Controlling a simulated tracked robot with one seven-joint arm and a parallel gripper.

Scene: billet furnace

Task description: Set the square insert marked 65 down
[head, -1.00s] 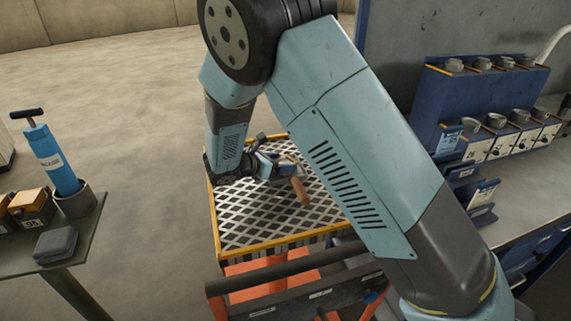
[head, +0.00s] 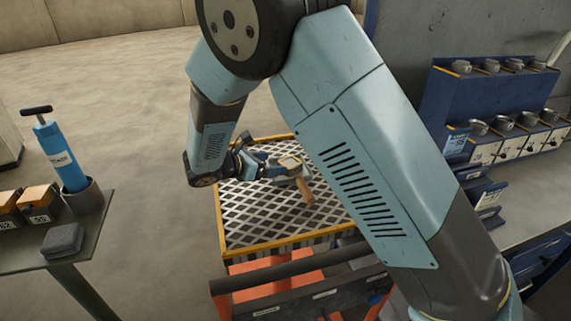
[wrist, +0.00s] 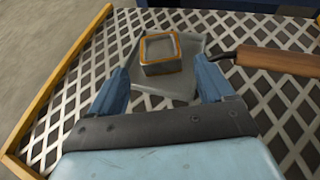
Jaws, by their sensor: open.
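A square grey insert with an orange-edged top (wrist: 160,52) sits on a grey flat plate (wrist: 178,88) on the mesh-topped table (wrist: 60,115). Its number is not readable. In the head view the insert (head: 290,162) is near the middle of the mesh. My gripper (wrist: 160,78) is open, its two blue fingers apart on either side of the plate's near part. The insert lies just beyond the fingertips, apart from them. In the head view my gripper (head: 272,168) is left of the insert, low over the mesh.
A brown wooden handle (head: 305,191) lies right of the insert. A yellow rim (head: 262,246) edges the mesh table. At left, a side table holds orange-topped blocks (head: 39,202), a blue pump (head: 62,158) and a dark pad (head: 62,240). A blue rack (head: 480,115) stands at right.

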